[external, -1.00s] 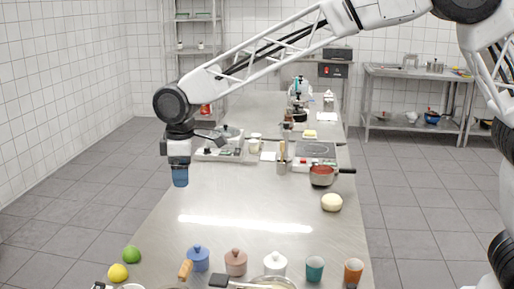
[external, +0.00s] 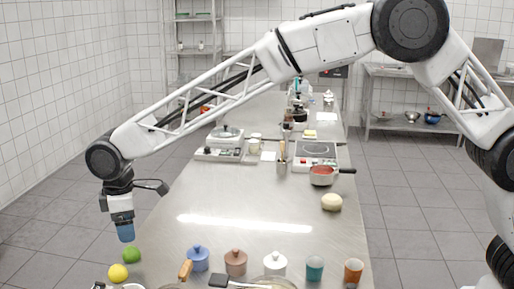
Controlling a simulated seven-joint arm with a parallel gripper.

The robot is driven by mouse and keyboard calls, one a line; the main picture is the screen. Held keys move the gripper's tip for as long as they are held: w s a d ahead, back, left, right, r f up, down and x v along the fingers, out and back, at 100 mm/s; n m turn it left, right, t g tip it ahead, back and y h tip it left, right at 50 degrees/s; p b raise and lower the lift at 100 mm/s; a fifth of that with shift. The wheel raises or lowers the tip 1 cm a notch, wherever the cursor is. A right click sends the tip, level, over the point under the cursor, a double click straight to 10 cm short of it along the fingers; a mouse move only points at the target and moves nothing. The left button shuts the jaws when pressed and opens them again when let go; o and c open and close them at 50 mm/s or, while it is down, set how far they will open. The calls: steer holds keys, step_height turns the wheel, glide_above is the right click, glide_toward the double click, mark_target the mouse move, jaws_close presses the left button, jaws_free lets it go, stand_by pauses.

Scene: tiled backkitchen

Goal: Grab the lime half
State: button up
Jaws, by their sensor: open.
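A round green lime (external: 132,255) lies at the near left edge of the steel table. From this angle I cannot tell whether it is a half or whole. My gripper (external: 126,233), with blue fingers pointing down, is just above and slightly left of it in the external view. It is open, and nothing shows between the fingers. The fingers look close to the lime, but the gap in depth is unclear.
A yellow lemon (external: 118,272) sits close by, nearer the camera. A blue lidded pot (external: 198,258), a pink lidded pot (external: 236,262) and a white lidded pot (external: 275,263) stand to the right. The middle of the steel table (external: 240,205) is mostly clear.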

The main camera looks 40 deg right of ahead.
mark_target(130, 248)
steer(key=shift+f, duration=1.3)
steer(key=shift+w+f, duration=0.15)
steer(key=shift+f, duration=2.45)
steer(key=c, duration=1)
steer(key=shift+r, duration=5.05)
